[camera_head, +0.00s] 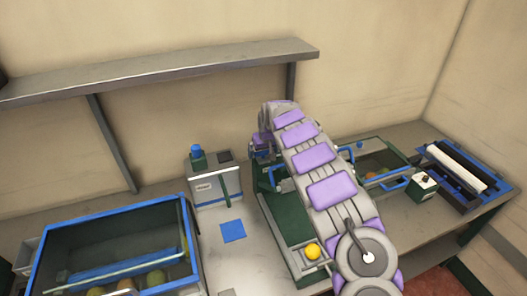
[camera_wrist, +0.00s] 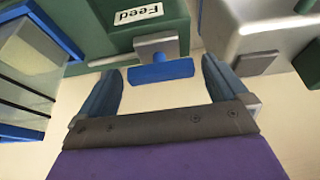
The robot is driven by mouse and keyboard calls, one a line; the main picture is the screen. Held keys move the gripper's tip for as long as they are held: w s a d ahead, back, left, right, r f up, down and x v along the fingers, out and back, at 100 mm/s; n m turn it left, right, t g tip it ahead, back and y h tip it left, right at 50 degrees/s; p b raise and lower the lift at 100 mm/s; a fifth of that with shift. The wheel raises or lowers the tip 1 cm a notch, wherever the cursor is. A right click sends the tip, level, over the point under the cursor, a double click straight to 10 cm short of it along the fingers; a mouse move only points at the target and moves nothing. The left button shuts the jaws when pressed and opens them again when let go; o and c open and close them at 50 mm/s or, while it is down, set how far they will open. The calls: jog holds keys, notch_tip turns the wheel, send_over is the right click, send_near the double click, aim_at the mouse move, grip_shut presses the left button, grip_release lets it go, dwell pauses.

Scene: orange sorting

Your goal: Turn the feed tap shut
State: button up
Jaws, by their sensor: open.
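The handle lies crosswise in the picture. My gripper (camera_wrist: 160,76) is open and empty, its two blue-grey fingers on either side of the handle, with a visible gap at each end. I cannot tell whether the handle is between the fingertips or just beyond them. In the head view my arm hides the gripper, and I cannot make out the tap clearly.
A blue-rimmed bin (camera_head: 105,215) with fruit stands at the left, beside a grey box (camera_head: 215,188). A blue square (camera_head: 233,231) lies on the bench. A small button box (camera_head: 424,187) and white roller (camera_head: 457,167) are right.

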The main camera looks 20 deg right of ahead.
jog(key=shift+c, duration=0.5)
jog(key=c, duration=0.9)
